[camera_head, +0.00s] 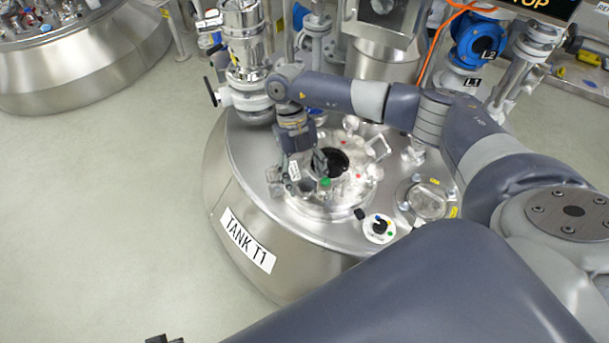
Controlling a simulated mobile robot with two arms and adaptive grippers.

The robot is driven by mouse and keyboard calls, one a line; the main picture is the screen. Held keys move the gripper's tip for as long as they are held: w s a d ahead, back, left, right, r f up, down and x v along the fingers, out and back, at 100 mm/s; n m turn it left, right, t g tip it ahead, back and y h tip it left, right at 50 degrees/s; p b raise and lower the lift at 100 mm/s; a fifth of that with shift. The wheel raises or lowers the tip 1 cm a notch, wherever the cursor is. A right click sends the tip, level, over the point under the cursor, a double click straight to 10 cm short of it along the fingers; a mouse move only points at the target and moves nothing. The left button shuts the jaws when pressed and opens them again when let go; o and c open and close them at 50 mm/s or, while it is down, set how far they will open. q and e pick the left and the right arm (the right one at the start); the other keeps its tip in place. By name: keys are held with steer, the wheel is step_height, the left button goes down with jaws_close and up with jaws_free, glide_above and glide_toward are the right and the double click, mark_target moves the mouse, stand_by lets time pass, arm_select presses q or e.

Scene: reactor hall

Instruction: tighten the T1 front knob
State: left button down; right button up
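Tank T1 (262,205) is a steel vessel with a labelled front and a round open manway (345,160) in its lid. Small clamp fittings stand around the manway rim. My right gripper (303,174) points down at the left front of this rim, its two fingers apart. A green mark (325,182) shows at the rim beside the right finger. The gripper hides part of the rim, and I cannot tell whether it touches the front knob or which fitting that is. A small dark part at the bottom edge may be my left gripper (165,340); its state is unclear.
A white dial with a black handle (379,228) sits on the lid's front right. A round sight port (428,202) is right of it. A tall steel valve assembly (245,55) rises at the back left. The floor left of the tank is clear.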

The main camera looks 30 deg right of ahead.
steer(key=v, duration=1.2)
